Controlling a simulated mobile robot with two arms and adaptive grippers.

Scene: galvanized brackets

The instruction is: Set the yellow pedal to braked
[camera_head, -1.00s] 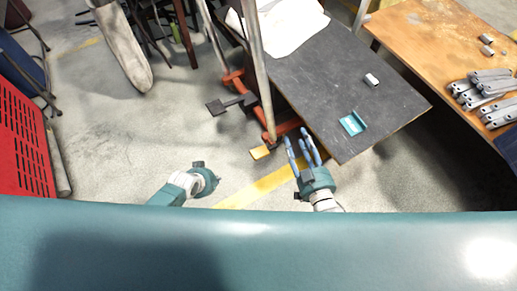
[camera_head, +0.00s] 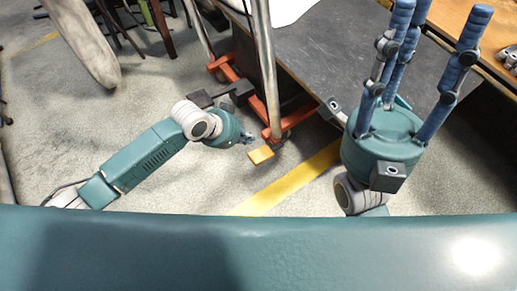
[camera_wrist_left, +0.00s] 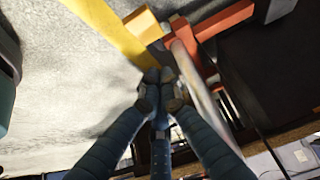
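The yellow pedal (camera_head: 261,155) is a small block low on the floor, at the foot of the orange base (camera_head: 272,132) of a stand with metal posts. In the left wrist view the pedal (camera_wrist_left: 143,26) lies just beyond the fingertips. My left gripper (camera_head: 247,138) points at the pedal from the left, close to it; contact cannot be made out. In the wrist view its fingertips (camera_wrist_left: 160,78) are drawn together with nothing seen between them. My right gripper (camera_head: 425,30) is raised near the camera at right, fingers spread and empty.
A dark-topped table (camera_head: 335,50) stands behind the pedal and the right gripper. A metal post (camera_head: 265,70) rises right behind the pedal. A yellow floor stripe (camera_head: 290,187) runs in front. A wooden table (camera_head: 470,22) is at upper right. The floor at left is open.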

